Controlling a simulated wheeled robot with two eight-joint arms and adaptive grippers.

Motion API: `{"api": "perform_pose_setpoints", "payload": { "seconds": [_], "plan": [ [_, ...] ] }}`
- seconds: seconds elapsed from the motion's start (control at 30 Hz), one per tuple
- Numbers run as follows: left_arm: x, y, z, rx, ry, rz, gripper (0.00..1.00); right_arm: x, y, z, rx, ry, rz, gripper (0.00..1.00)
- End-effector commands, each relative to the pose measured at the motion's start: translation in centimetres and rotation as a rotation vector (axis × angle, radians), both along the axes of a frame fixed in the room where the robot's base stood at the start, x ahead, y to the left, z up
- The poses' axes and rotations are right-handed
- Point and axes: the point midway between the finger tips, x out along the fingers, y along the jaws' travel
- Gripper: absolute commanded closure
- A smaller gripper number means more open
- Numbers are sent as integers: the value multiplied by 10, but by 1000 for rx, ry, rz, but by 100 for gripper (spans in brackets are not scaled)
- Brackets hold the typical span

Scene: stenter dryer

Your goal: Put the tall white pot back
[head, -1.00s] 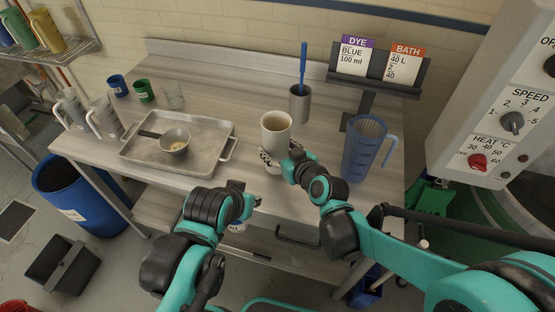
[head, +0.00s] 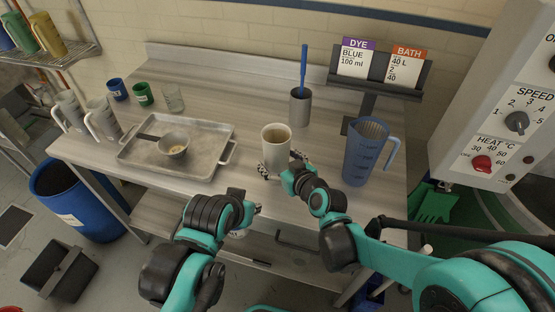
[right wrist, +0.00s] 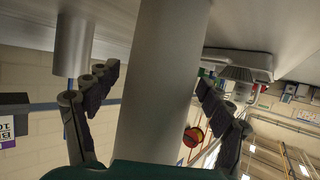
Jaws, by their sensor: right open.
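The tall white pot (head: 276,140) appears upright on the near part of the metal table, with some pale content inside. My right gripper (head: 281,165) is open at the pot's near side, its fingers spread to either side of it. In the right wrist view the pale pot (right wrist: 160,90) runs between the two spread fingers (right wrist: 158,90), with gaps on both sides. The pot's foot is partly hidden by the gripper in the head view. My left gripper (head: 250,208) hangs near the table's front edge, away from the pot; its jaws are hard to make out.
A blue measuring jug (head: 362,160) stands right of the pot. A grey holder (head: 300,108) with a blue-handled tool is behind it. A tray (head: 215,128) with a metal bowl (head: 173,144) lies left. White jugs and small cups stand farther left. The table's back middle is clear.

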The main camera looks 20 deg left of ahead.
Motion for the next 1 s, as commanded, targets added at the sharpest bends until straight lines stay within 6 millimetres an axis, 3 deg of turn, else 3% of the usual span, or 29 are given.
{"api": "perform_pose_setpoints", "payload": {
  "seconds": [0.17, 0.7, 1.0],
  "plan": [
    [0, 0, 7, 0, 0, 0, 74, -5, -5, 8, 0, 0, -1, 19],
    [0, 0, 40, 0, 0, 0, 74, -75, -71, 47, 1, 1, -3, 19],
    [0, 0, 41, 0, 0, 0, 74, -82, -77, 48, -1, 1, 0, 19]
  ]
}}
